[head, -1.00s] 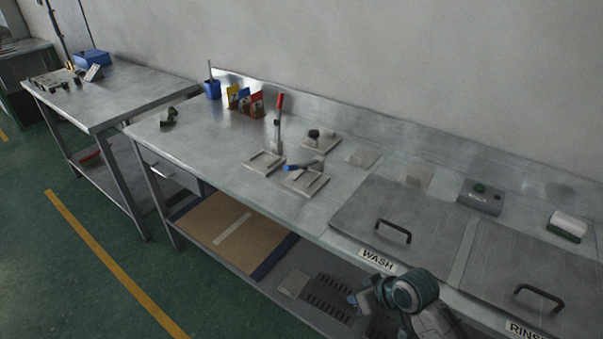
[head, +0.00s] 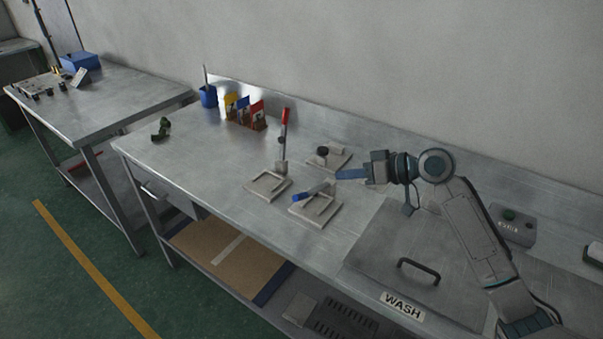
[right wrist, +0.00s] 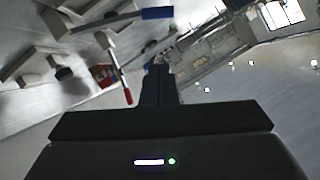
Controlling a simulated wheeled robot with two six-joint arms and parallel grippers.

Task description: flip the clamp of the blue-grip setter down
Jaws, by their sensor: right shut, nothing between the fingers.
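The blue-grip setter (head: 322,215) is a pale plate on the bench, with its lever slanting left and its blue grip (head: 298,197) at the left end. How far the lever is raised is hard to tell. The grip also shows at the top of the right wrist view (right wrist: 157,13). My right gripper (head: 338,174) is shut and empty, pointing left, just behind and right of that lever in the head view, apparently above the bench. Its dark fingers (right wrist: 158,65) show in the right wrist view. My left gripper is not in view.
The red-grip setter (head: 268,187) has its lever upright beside the blue-grip one. A black-knobbed setter (head: 340,160) sits behind. The WASH lid (head: 385,245) with its handle is to the right. A blue cup (head: 208,97) and coloured cards (head: 256,110) stand farther left.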

